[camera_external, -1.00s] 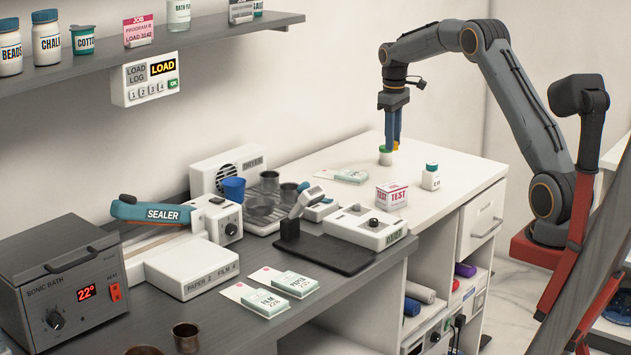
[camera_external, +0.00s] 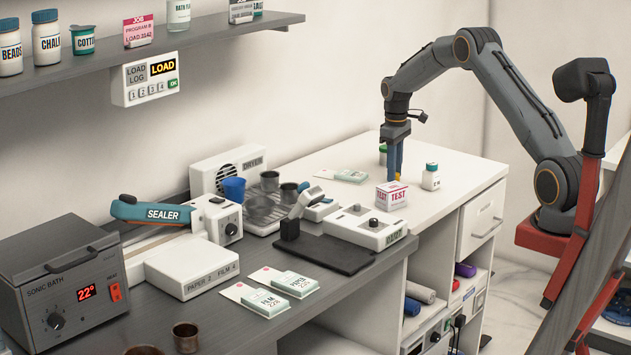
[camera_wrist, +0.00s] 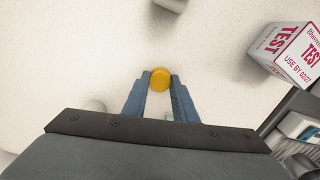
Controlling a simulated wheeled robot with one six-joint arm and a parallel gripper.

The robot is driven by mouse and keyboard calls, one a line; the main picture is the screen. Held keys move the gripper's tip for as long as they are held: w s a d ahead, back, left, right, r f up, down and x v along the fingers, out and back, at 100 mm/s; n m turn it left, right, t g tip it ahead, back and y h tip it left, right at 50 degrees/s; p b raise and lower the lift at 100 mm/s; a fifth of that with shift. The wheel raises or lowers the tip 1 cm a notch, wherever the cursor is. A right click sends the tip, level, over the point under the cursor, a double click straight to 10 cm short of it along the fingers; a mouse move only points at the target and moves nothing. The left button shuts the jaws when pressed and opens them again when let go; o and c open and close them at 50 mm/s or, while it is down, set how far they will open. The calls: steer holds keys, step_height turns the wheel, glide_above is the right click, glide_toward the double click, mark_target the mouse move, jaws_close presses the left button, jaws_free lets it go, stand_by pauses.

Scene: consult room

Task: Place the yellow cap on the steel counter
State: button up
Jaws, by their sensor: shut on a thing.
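The yellow cap (camera_wrist: 160,79) is a small round disc held between the blue fingertips of my gripper (camera_wrist: 160,82) in the wrist view. The gripper is shut on the cap. I cannot tell whether the cap touches the worktop. A dark grey counter (camera_external: 225,330) runs along the left; neither surface is labelled as steel.
A small white bottle (camera_external: 430,178) stands right of my gripper and a green-topped pot (camera_external: 383,150) behind it. A pale green packet (camera_external: 350,176) lies to the left. The dark counter holds a sealer (camera_external: 165,213), a sonic bath (camera_external: 65,285) and packets; its front edge has bare patches.

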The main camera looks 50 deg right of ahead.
steer(key=shift+f, duration=0.1)
steer(key=o, duration=1)
step_height(320, 180, up, 11)
steer(key=b, duration=0.3)
steer(key=shift+b, duration=0.4)
steer(key=shift+o, duration=0.6)
steer(key=shift+r, duration=0.65)
